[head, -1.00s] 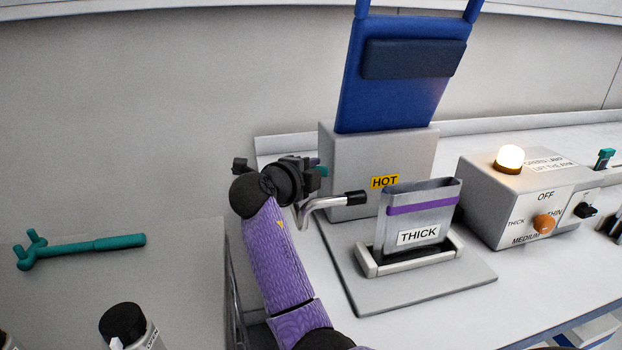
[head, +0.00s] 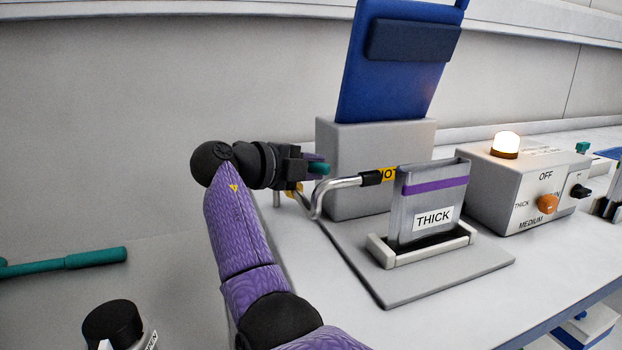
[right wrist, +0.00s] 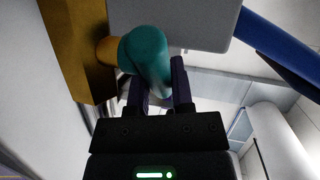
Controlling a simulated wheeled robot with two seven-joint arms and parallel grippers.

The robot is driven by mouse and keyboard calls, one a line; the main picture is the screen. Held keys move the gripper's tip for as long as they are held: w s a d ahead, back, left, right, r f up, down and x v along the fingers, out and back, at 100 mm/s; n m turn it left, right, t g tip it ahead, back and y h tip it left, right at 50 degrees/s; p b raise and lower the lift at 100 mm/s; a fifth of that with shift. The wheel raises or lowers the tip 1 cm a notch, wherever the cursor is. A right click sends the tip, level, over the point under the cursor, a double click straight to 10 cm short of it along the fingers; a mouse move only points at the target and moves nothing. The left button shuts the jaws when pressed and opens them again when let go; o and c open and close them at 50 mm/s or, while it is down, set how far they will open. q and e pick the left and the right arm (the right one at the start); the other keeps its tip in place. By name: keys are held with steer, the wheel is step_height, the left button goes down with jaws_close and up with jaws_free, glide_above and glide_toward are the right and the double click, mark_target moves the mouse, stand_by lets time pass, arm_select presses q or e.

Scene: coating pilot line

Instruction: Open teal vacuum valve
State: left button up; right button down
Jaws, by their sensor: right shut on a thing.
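The teal valve handle (right wrist: 147,62) shows large in the right wrist view, joined to a brass-coloured block (right wrist: 75,45). My right gripper (right wrist: 160,85) is shut on the handle, with a dark finger on either side of its lower end. In the head view only a small piece of the teal handle (head: 319,169) shows past the fingers of my right gripper (head: 308,166). A bit of the brass-coloured part (head: 293,189) shows below the gripper. The rest of the valve is hidden behind the gripper. My left gripper is not in view.
A bent metal pipe (head: 335,185) with a black end lies just right of the gripper. Behind stands a grey box (head: 345,140) with a blue panel (head: 400,75). A "THICK" pouch (head: 432,190) and a control box (head: 515,190) stand right. A teal wrench (head: 70,262) lies left.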

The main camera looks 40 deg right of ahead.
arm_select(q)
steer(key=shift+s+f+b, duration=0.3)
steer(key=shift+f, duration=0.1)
arm_select(e)
steer(key=shift+a+f+m+g, duration=0.2)
steer(key=shift+m+g, duration=0.2)
steer(key=shift+g, duration=0.2)
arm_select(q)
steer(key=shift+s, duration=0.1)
arm_select(e)
steer(key=shift+c, duration=2.4)
jaws_free()
steer(key=shift+r, duration=0.1)
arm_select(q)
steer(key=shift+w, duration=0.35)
